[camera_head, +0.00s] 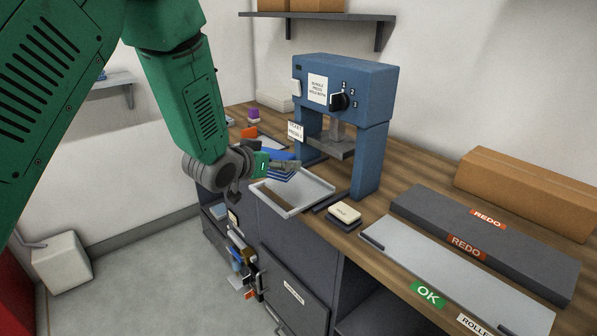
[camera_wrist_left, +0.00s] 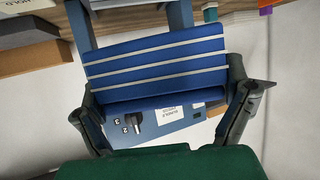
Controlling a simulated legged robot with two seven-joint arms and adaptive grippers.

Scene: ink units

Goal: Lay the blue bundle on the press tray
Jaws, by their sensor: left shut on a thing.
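The blue bundle (camera_wrist_left: 155,65) has pale stripes and sits between the two fingers of my left gripper (camera_wrist_left: 165,100) in the left wrist view. In the head view my left gripper (camera_head: 262,166) is shut on the blue bundle (camera_head: 283,173), which is partly hidden by the gripper. The bundle is above the far left part of the press tray (camera_head: 312,187), a shallow pale tray with a raised rim at the front edge of the counter. Whether the bundle touches the tray I cannot tell. My right gripper is not in view.
The blue press (camera_head: 343,85) with a black knob stands behind the tray. A small cream block (camera_head: 344,214) lies right of the tray. Grey trays marked REDO (camera_head: 480,240) and OK (camera_head: 450,285) and a cardboard box (camera_head: 525,188) fill the right counter. A lower drawer (camera_head: 292,293) is below.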

